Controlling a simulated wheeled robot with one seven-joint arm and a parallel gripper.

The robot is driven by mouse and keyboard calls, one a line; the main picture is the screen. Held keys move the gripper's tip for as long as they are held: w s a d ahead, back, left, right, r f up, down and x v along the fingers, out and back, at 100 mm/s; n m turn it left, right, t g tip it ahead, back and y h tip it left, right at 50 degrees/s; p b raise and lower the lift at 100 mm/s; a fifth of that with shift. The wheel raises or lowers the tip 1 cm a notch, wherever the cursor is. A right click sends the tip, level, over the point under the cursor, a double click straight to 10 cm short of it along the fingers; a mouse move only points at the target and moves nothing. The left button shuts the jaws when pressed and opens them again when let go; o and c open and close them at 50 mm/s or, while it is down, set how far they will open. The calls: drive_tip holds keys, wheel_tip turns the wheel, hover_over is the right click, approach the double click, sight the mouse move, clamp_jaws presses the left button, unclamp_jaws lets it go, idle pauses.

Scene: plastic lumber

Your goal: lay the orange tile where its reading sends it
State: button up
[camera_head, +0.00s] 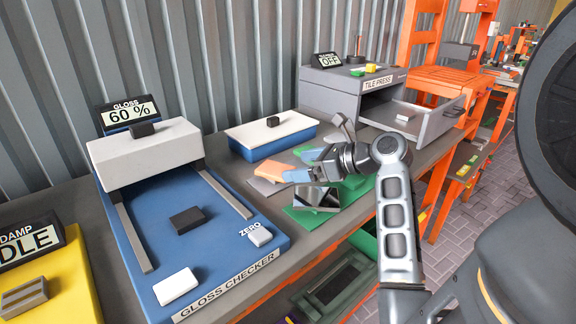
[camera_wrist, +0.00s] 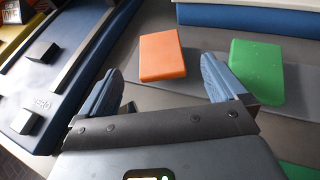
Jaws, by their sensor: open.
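The orange tile (camera_head: 264,172) lies flat on a grey plate on the bench, right of the gloss checker. It also shows in the wrist view (camera_wrist: 162,56), just beyond the fingertips. My gripper (camera_head: 303,165) is open and empty, its blue fingers spread in the wrist view (camera_wrist: 165,85). The gloss checker (camera_head: 210,215) is blue with a light grey bridge, and its display (camera_head: 129,112) reads "GLOSS 60 %". A dark block (camera_head: 188,220) sits on its bed. A white ZERO button (camera_head: 259,234) is at its right.
A green tile (camera_wrist: 257,70) lies right of the orange one. A blue box with a white lid (camera_head: 272,132) stands behind. The tile press (camera_head: 350,83), with an "OFF" display and open drawer (camera_head: 425,120), is at the back right. A yellow damp station (camera_head: 50,280) is at left.

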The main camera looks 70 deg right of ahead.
drive_tip(key=v, duration=0.6)
drive_tip(key=shift+s, duration=0.2)
drive_tip(key=shift+r+p, duration=0.15)
drive_tip(key=shift+p, duration=0.25)
